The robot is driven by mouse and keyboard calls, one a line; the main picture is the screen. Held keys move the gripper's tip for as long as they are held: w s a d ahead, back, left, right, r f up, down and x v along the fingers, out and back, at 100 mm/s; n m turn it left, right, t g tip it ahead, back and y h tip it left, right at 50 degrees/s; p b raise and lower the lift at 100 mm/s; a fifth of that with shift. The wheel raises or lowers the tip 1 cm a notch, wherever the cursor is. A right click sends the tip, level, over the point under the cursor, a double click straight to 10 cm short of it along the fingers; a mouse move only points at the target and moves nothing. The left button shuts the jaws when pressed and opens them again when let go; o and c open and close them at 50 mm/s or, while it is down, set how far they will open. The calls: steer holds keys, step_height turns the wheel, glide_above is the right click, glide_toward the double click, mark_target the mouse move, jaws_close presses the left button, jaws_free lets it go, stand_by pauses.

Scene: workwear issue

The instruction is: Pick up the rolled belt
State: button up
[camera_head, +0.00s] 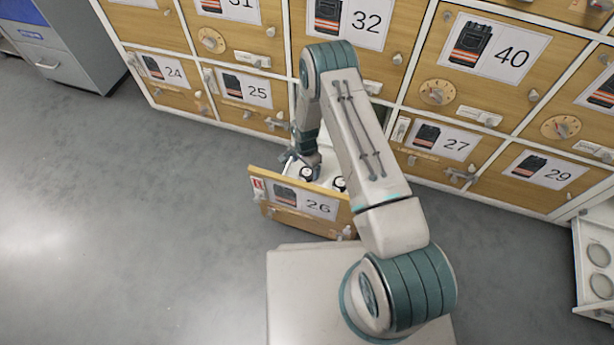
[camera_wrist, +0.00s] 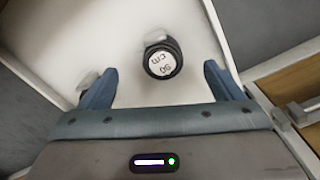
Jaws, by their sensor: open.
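A rolled belt (camera_wrist: 162,60), black with a white round label reading "90 cm", lies in the white interior of an open drawer. In the head view, drawer 26 (camera_head: 306,205) is pulled out, and two dark rolls with white tops show in it, one (camera_head: 339,184) right of my gripper and one beneath it. My gripper (camera_head: 303,165) is over the drawer. In the wrist view my gripper (camera_wrist: 160,85) is open, its blue fingers on either side of the rolled belt and apart from it. I cannot tell the height left between them.
Numbered wooden lockers, such as locker 32 (camera_head: 350,22) and locker 27 (camera_head: 446,142), line the back. A grey cabinet (camera_head: 65,50) stands at the left. A white drawer with round items (camera_head: 598,255) stands open at the right. Grey floor (camera_head: 130,220) is clear on the left.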

mark_target(306, 173)
steer(key=shift+w+f+b, duration=0.15)
steer(key=shift+f+b, duration=1.45)
steer(key=shift+f, duration=1.15)
steer(key=shift+r, duration=0.1)
steer(key=c, duration=1.2)
